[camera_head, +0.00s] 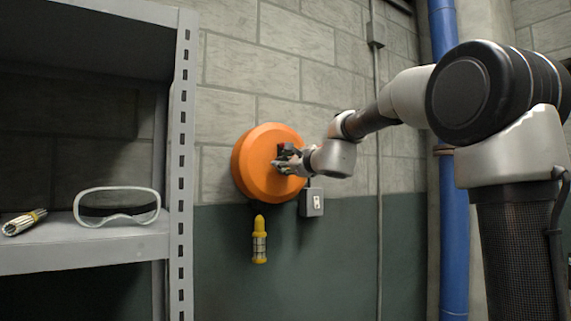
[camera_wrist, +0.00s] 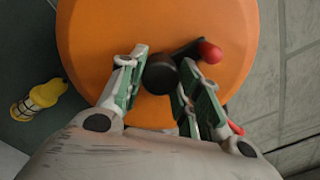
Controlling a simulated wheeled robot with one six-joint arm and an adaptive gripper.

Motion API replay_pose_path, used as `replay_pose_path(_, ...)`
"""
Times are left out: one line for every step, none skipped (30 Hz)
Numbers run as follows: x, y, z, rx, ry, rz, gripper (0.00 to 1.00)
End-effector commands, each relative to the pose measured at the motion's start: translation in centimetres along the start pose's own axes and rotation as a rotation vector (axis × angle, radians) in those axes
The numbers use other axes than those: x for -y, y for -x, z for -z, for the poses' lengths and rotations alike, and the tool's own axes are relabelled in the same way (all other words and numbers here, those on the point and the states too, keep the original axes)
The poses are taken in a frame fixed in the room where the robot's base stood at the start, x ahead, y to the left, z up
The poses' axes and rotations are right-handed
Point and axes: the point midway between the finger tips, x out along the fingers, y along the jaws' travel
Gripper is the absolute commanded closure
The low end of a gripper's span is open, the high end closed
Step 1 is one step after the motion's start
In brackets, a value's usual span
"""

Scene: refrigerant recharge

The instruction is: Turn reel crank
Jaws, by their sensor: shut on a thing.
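The orange round reel (camera_head: 262,165) is mounted on the wall in the head view, and its orange face (camera_wrist: 95,35) fills the middle of the wrist view. The reel crank has a dark round hub (camera_wrist: 160,76) and a dark arm ending in a red knob (camera_wrist: 210,52) to the right. My gripper (camera_head: 288,160) is at the right part of the reel face. In the wrist view its green-padded fingers (camera_wrist: 163,68) stand on either side of the dark hub, shut on the crank. The red knob is outside the fingers, beyond the right one.
A yellow caged work lamp (camera_head: 259,240) hangs below the reel; it also shows in the wrist view (camera_wrist: 38,98). A metal shelf (camera_head: 95,245) with goggles (camera_head: 117,206) and a flashlight-like tool (camera_head: 24,222) stands left. A blue pipe (camera_head: 455,250) is right.

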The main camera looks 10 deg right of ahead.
Motion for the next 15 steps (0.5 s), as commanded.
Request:
replay_pose_path(-0.11, -0.01, 0.28, -0.005, -0.002, -0.002, 0.90)
replay_pose_path(-0.12, -0.01, 0.28, -0.005, -0.002, -0.002, 0.90)
replay_pose_path(-0.12, -0.01, 0.29, -0.005, -0.002, -0.002, 0.90)
replay_pose_path(-0.13, -0.01, 0.29, -0.005, -0.002, -0.002, 0.90)
replay_pose_path(-0.13, -0.01, 0.29, -0.005, -0.002, -0.002, 0.90)
replay_pose_path(-0.13, -0.01, 0.30, -0.005, -0.002, -0.002, 0.90)
replay_pose_path(-0.14, -0.01, 0.30, -0.006, -0.002, -0.002, 0.90)
replay_pose_path(-0.14, -0.01, 0.31, -0.006, -0.002, -0.002, 0.90)
replay_pose_path(-0.15, -0.01, 0.31, -0.006, -0.002, -0.002, 0.90)
replay_pose_path(-0.15, -0.01, 0.32, -0.006, -0.002, -0.002, 0.90)
replay_pose_path(-0.15, -0.01, 0.32, -0.006, -0.001, -0.002, 0.61)
replay_pose_path(-0.15, -0.01, 0.30, -0.005, -0.001, -0.002, 0.54)
replay_pose_path(-0.15, -0.01, 0.29, -0.005, -0.001, -0.002, 0.48)
replay_pose_path(-0.14, -0.01, 0.26, -0.005, -0.001, -0.002, 0.44)
replay_pose_path(-0.12, -0.01, 0.23, -0.004, -0.001, -0.002, 0.44)
